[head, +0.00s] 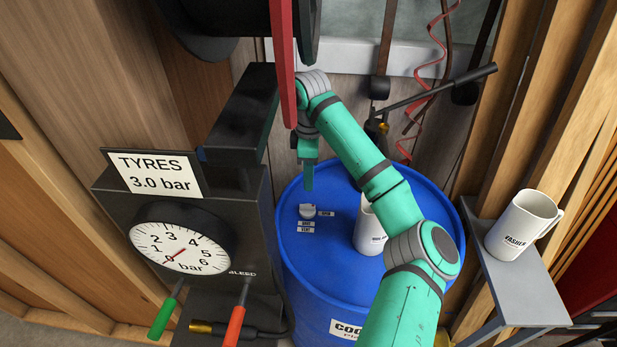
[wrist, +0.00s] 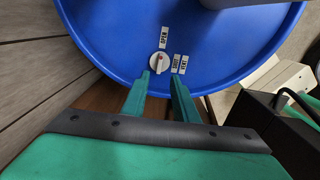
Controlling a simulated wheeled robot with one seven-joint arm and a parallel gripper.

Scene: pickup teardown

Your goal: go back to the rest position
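My gripper (head: 308,188) hangs over the blue drum (head: 293,262), just above and behind a small white knob (head: 307,210) on its lid in the head view. In the wrist view my gripper (wrist: 161,80) has its two green fingers apart with nothing between them. The knob (wrist: 158,63) lies just beyond the fingertips and looks clear of them. It has a red mark. Labels stand beside it; one (wrist: 164,37) reads OPEN. The exact height of the fingertips above the lid is hard to tell.
A white mug (head: 369,228) stands on the drum, partly hidden by my arm. Another mug (head: 523,225) stands on a grey shelf (head: 508,285) at right. A dark gauge stand (head: 110,190) with a TYRES 3.0 bar card (head: 153,173) is at left; its dial (head: 182,246) needle points near 0.

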